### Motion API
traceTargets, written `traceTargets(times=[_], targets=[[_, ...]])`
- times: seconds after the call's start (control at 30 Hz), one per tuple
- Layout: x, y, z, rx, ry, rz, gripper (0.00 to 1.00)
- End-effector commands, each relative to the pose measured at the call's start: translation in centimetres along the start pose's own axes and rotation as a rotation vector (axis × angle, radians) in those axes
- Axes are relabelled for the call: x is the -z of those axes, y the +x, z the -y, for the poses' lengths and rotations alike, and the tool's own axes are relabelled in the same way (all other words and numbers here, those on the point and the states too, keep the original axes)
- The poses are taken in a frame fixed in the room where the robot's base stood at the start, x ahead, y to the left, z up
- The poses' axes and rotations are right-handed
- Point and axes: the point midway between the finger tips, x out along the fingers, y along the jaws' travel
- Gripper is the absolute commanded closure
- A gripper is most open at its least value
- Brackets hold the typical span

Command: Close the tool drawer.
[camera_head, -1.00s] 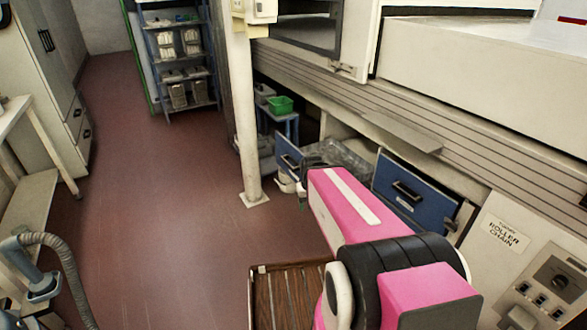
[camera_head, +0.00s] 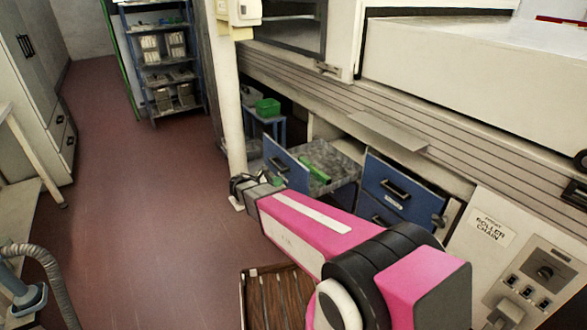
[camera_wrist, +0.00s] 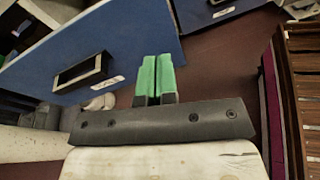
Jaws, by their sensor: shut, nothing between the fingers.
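The tool drawer (camera_head: 285,160) has a blue front with a black handle and stands pulled out from under the long bench. Its grey interior shows, with a green item (camera_head: 317,167) inside. In the wrist view the blue front (camera_wrist: 125,38) and its handle (camera_wrist: 82,73) fill the upper left. My gripper (camera_wrist: 156,58) has green fingers that are shut together and empty. They overlap the lower right part of the drawer front in the wrist view; I cannot tell whether they touch it. In the head view my gripper (camera_head: 277,182) is in front of the drawer.
Closed blue drawers (camera_head: 398,186) sit right of the open one. A pale post (camera_head: 234,110) stands left of it. A brown slatted crate (camera_head: 275,300) is on the floor below my arm. The red floor (camera_head: 140,190) on the left is clear.

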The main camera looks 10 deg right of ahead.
Motion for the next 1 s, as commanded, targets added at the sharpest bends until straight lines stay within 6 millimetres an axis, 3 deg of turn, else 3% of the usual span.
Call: traceTargets(times=[0.03,0.13,0.37,1.0], targets=[[0.6,-1.1,-1.6,-0.041,-0.055,0.056,1.0],[0.6,-2.6,-3.1,-0.091,-0.135,0.147,1.0],[0.3,-3.2,-4.0,-0.125,-0.191,0.215,1.0],[-1.8,7.3,-5.5,-0.122,-0.187,0.212,1.0]])
